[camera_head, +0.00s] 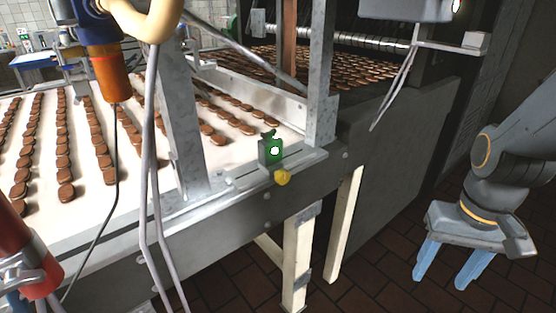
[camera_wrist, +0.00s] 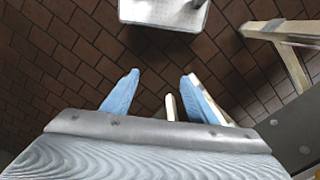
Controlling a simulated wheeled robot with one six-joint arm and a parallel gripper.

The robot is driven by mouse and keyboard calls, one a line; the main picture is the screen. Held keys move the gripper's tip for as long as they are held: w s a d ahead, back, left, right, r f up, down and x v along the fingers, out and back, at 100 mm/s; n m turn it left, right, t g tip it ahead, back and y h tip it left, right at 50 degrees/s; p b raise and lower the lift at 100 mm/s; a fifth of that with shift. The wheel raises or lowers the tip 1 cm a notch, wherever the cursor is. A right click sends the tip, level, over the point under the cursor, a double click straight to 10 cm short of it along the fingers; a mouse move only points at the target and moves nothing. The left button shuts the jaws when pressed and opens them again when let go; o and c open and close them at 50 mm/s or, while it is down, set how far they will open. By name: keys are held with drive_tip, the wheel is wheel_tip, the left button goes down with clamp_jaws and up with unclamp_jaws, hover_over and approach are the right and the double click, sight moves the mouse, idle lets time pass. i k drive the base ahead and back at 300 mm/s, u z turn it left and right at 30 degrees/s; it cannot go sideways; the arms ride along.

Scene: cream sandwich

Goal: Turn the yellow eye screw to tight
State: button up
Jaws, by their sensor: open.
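The yellow eye screw (camera_head: 282,177) sits on the grey side rail of the conveyor in the head view, just below a small green box with a white round face (camera_head: 272,151). My gripper (camera_head: 446,281) hangs at the right of the head view, well to the right of the screw and lower than it. Its two blue fingers point down and stand apart with nothing between them. The wrist view also shows the open fingers (camera_wrist: 155,100) above the floor. The screw cannot be made out in the wrist view.
The conveyor belt (camera_head: 130,205) carries rows of brown biscuits. A cream leg (camera_head: 297,262) stands under the rail. Grey cables and an orange cylinder (camera_head: 108,75) hang at the left. The tiled floor (camera_head: 375,265) between the conveyor and my gripper looks clear.

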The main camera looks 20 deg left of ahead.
sight(283, 176)
drive_tip(key=u, duration=0.85)
drive_tip(key=k, duration=0.9)
drive_tip(key=z, duration=0.7)
drive_tip(key=i, duration=0.5)
drive_tip(key=u, duration=0.05)
